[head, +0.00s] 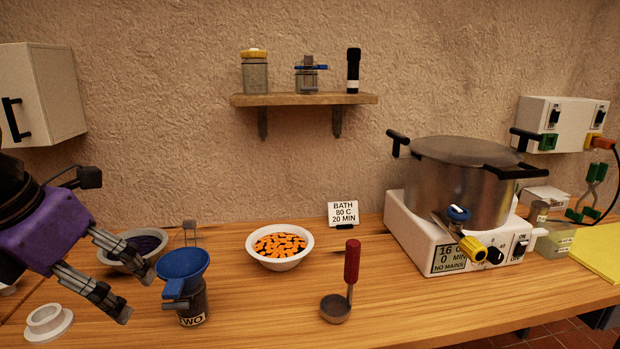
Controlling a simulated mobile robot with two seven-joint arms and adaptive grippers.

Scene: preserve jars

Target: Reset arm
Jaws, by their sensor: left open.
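My left gripper (132,276) comes in from the left edge in the head view, its two grey fingers spread and nothing between them. Its upper finger is in front of the dark bowl (110,258). Its lower finger ends left of a jar (193,309) labelled TWO with a blue funnel (183,264) on top. I cannot tell how far the fingers are from the jar in depth. My right gripper is not in view.
A white bowl of orange pieces (299,262), a red-handled ladle (351,262) and a BATH sign (343,214) stand mid-counter. A large pot (455,185) sits on a white heater (415,240) at right. A white ring (48,323) lies front left.

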